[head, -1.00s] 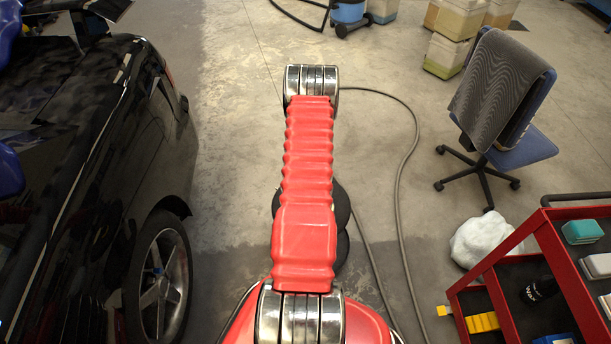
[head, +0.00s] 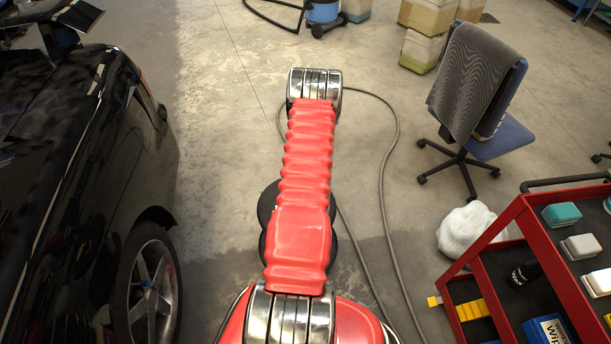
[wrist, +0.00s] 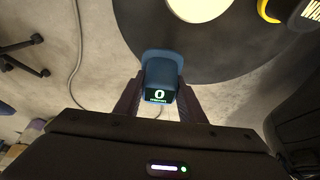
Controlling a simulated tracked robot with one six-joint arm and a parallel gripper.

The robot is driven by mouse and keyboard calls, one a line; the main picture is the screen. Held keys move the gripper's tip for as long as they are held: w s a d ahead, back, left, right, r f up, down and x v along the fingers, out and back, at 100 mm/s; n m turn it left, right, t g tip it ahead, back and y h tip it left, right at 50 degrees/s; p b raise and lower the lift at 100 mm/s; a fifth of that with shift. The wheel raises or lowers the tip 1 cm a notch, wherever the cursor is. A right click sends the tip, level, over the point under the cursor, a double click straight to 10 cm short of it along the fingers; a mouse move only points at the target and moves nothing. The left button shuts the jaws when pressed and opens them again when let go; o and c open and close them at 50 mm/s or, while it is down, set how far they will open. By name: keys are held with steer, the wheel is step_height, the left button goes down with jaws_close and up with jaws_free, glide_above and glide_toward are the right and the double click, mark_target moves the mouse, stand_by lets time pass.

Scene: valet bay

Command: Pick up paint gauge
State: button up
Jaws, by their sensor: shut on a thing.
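The paint gauge (wrist: 160,69) is a small blue device with a dark green screen showing a white 0. It shows in the wrist view, at the top middle. My gripper (wrist: 160,103) is shut on it, with one dark finger on each side. The gauge appears to be held above the floor. In the head view neither the gripper nor the gauge shows; only my red arm is seen there.
A black car (head: 85,190) stands at the left. A red trolley (head: 505,232) with tools is at the right, near a blue office chair (head: 480,100) and a white bundle (head: 466,228). A grey hose (head: 385,180) lies on the floor. Crates (head: 422,48) stand at the back.

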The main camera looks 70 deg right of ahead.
steer(key=s+d, duration=0.3)
steer(key=s, duration=0.3)
steer(key=shift+s, duration=0.2)
steer(key=shift+d, duration=0.1)
stand_by(0.3)
steer(key=o, duration=0.6)
steer(key=c, duration=0.6)
steer(key=shift+o, duration=0.2)
steer(key=shift+s, duration=0.15)
